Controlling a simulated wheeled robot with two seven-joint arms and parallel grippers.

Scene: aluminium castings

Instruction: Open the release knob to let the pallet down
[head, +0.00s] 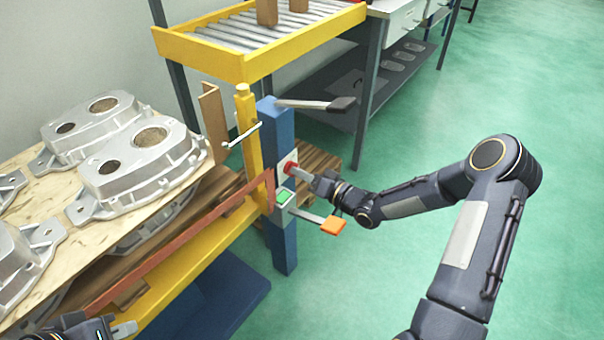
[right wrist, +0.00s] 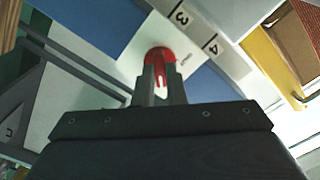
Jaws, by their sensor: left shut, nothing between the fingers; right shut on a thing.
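The red release knob (head: 291,168) sits on a pale plate on the blue post (head: 279,130). The pallet (head: 80,270) with several aluminium castings (head: 130,158) stands at the left, beside the yellow frame. My left gripper (head: 124,329) is at the bottom left edge, shut and empty, near the pallet's front.
A dark-ended lever (head: 340,103) sticks out above. A yellow roller conveyor (head: 240,40) stands behind. The green floor at right is clear.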

